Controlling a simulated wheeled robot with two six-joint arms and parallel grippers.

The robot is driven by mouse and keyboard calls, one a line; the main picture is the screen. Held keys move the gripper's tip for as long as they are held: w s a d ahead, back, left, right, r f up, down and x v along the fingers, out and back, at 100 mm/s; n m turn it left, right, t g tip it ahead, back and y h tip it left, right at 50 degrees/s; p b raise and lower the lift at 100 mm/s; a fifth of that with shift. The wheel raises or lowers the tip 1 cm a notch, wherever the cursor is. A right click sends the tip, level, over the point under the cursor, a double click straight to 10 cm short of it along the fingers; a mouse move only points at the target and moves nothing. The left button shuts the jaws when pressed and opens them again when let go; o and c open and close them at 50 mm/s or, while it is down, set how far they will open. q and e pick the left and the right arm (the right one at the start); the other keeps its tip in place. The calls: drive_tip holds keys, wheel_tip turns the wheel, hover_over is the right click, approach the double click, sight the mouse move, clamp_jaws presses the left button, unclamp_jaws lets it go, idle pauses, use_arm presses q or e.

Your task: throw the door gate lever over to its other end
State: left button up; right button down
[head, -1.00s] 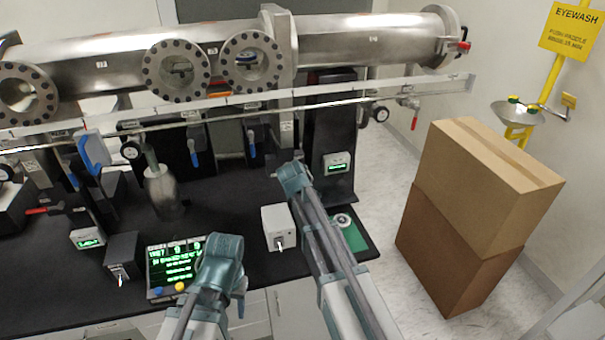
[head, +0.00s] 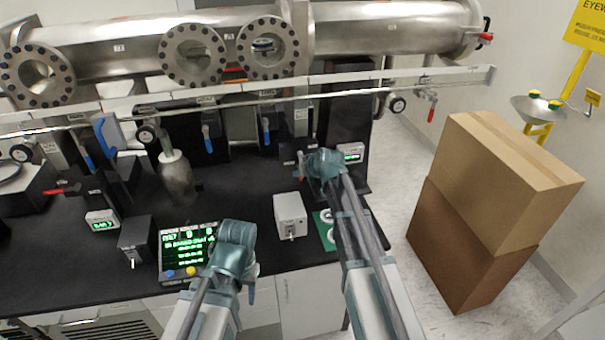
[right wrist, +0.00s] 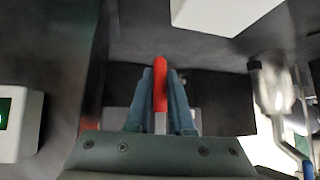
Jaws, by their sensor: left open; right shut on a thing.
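In the right wrist view, a red lever handle (right wrist: 160,80) stands between the two fingers of my right gripper (right wrist: 161,98), which is shut on it. A pale stem shows below the red part. My left gripper (head: 251,287) hangs at the bench's front edge, right of the green-lit control panel (head: 188,247).
A steel pipe (head: 390,36) with round flanges runs above the bench (head: 60,270). A grey switch box (head: 290,215) stands between my arms. Stacked cardboard boxes (head: 455,235) stand on the floor at right, near a yellow eyewash stand (head: 540,115).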

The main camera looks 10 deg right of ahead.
drive_tip(key=shift+s+a+y, duration=0.1)
drive_tip(key=shift+a+y, duration=0.2)
drive_tip(key=shift+a, duration=0.15)
drive_tip(key=c, duration=1.2)
unclamp_jaws()
drive_tip(key=o, duration=0.4)
drive_tip(key=shift+a, duration=0.2)
drive_tip(key=shift+c, duration=0.2)
drive_tip(key=shift+d, duration=0.15)
drive_tip(key=shift+d+r, duration=0.1)
drive_tip(key=p+v, duration=0.9)
drive_tip(key=v, duration=0.4)
drive_tip(key=shift+s+r, duration=0.2)
drive_tip(key=shift+r, duration=0.05)
